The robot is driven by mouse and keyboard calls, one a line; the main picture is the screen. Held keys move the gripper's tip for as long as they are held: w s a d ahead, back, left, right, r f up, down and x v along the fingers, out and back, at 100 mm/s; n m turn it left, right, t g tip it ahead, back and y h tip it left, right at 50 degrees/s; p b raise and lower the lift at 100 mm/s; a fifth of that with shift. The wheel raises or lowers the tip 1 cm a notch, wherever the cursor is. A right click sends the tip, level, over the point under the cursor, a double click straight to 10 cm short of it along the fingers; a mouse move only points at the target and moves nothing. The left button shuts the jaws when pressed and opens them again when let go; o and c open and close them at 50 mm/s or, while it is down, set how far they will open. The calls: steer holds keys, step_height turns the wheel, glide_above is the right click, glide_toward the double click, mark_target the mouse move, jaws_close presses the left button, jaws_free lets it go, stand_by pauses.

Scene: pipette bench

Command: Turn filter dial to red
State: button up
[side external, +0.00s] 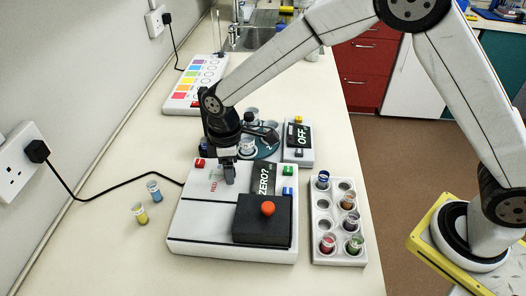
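A white box instrument (205,230) stands in the middle of the bench, with a dark display (264,179) reading "ZERO?". Small coloured lettering (216,182), part of it reading "RED", is on its top near the back. My gripper (229,178) points down over the top of the instrument, just right of this lettering and left of the display. The filter dial cannot be made out; my gripper covers the spot beside the lettering. The fingers look close together, but I cannot tell whether they are shut or hold anything.
A black cover with an orange knob (268,208) sits on the instrument's front right. A white tube rack (322,226) stands to the right. Behind are a device reading "OFF" (299,134) and a colour chart panel (190,82). A cable crosses the left.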

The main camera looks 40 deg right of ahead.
steer(key=shift+r, duration=0.15)
steer(key=shift+w+d+r, duration=0.1)
steer(key=shift+w+r, duration=0.05)
steer(key=shift+r, duration=3.6)
steer(key=shift+d, duration=0.55)
steer(key=s+d+m, duration=0.1)
steer(key=s+d, duration=0.1)
steer(key=d, duration=0.1)
steer(key=s+d+m+t, duration=0.1)
steer(key=d+m, duration=0.1)
steer(key=d, duration=0.2)
steer(key=s+d+f+m, duration=0.1)
steer(key=s+d+m, duration=0.1)
steer(key=d, duration=0.1)
steer(key=shift+s+d+t, duration=0.25)
steer(key=shift+s+t, duration=0.05)
steer(key=s+d+f+m+t, duration=0.1)
steer(key=s+d+f+m, duration=0.1)
steer(key=s+d+m, duration=0.4)
steer(key=s+d, duration=0.2)
steer(key=s, duration=0.2)
steer(key=shift+s+d+f, duration=0.35)
steer(key=shift+s+d, duration=0.05)
steer(key=shift+w, duration=0.1)
steer(key=shift+c, duration=0.2)
